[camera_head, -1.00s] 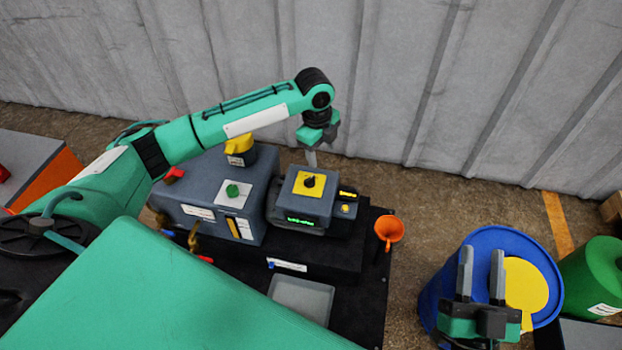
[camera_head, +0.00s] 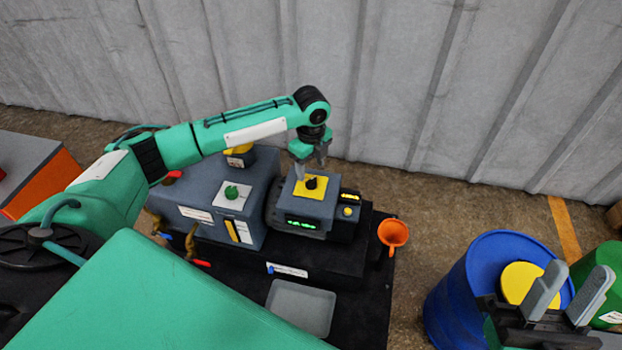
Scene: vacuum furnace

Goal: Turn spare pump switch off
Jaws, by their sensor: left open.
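A black rotary knob (camera_head: 311,183) sits on a yellow plate on top of a grey box with a green-lit display. A green knob (camera_head: 231,192) sits on a white plate on the larger grey unit to its left. I cannot read which is the spare pump switch. My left gripper (camera_head: 311,168) points down just above and behind the black knob, its fingers apart and empty. I cannot tell if a fingertip touches the knob. My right gripper (camera_head: 568,293) is open and empty at the lower right, in front of the blue drum.
An orange funnel (camera_head: 393,234) is at the black base's right edge. A blue drum (camera_head: 466,270) and a green drum (camera_head: 606,262) stand at right. A grey tray (camera_head: 301,307) lies in front. Red- and blue-handled valves are left. A grey wall closes the back.

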